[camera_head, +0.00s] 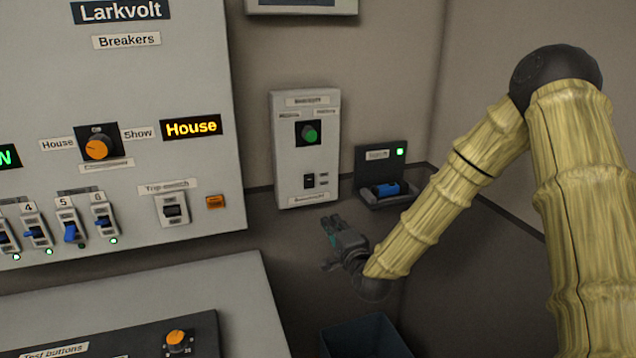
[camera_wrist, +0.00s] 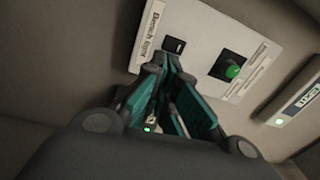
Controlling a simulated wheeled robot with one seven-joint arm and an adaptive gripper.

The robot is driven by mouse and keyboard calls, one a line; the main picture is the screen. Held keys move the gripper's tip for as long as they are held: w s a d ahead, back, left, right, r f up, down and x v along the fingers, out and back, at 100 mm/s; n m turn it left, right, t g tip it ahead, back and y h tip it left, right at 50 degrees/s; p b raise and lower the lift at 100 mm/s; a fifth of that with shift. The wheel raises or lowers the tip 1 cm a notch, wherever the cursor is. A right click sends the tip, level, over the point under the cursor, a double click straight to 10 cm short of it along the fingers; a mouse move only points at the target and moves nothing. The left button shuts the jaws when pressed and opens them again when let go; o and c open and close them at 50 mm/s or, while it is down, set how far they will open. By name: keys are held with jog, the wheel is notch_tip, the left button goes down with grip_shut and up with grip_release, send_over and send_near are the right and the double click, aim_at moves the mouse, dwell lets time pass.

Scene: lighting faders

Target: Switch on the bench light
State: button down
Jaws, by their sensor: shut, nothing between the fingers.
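A pale wall panel (camera_head: 325,100) holds a small black rocker switch (camera_head: 309,181) in its lower part. The wrist view shows the same switch (camera_wrist: 175,46) beside a label reading "Bench light" (camera_wrist: 149,32). Which way the rocker is tipped is too small to tell. My gripper (camera_head: 332,222) is shut and empty, below the panel's lower edge in the head view. In the wrist view its teal fingers (camera_wrist: 170,68) point toward the panel and their tips appear just below the switch. I cannot tell whether they touch the panel.
A green knob (camera_head: 309,134) sits above the switch. A dark cradle with a blue item (camera_head: 388,189) and a green lamp is mounted to the right. A large breaker panel (camera_head: 200,70) is at the left, and a dark blue bin (camera_head: 365,338) stands below.

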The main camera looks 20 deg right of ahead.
jog(key=r, duration=0.2)
jog(key=w+d+r+m+t, duration=0.1)
jog(key=shift+r, duration=0.3)
jog(key=p, duration=0.5)
send_near(314, 176)
jog(key=w, duration=0.5)
jog(key=shift+w+r, duration=0.15)
jog(key=shift+w, duration=0.1)
jog(key=shift+w+p, duration=0.3)
jog(key=shift+w, duration=0.5)
